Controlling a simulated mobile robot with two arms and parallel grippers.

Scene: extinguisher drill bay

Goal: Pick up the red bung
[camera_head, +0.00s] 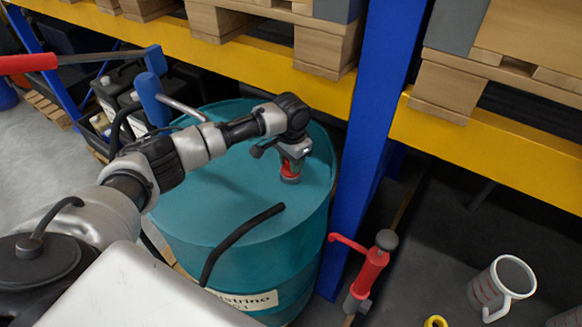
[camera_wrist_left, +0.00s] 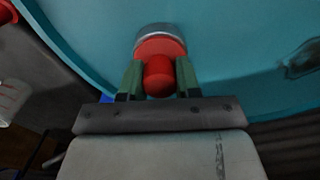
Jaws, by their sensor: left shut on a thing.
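The red bung (camera_head: 290,177) is at the top of the teal drum (camera_head: 205,205), toward its right side. My left gripper (camera_head: 291,165) reaches down over it from above. In the left wrist view the bung (camera_wrist_left: 159,78) sits between the two green fingers of my left gripper (camera_wrist_left: 158,80), which are shut on it. A grey metal ring (camera_wrist_left: 157,29) shows at the bung's far edge. I cannot tell whether the bung is still seated or slightly raised. My right gripper is in neither view.
A black hose (camera_head: 240,240) lies across the drum's top and hangs over its front. A blue rack post (camera_head: 368,150) stands close on the right. A red hand pump (camera_head: 370,270) and a clear measuring jug (camera_head: 500,285) are at the lower right. Yellow beams with pallets run behind.

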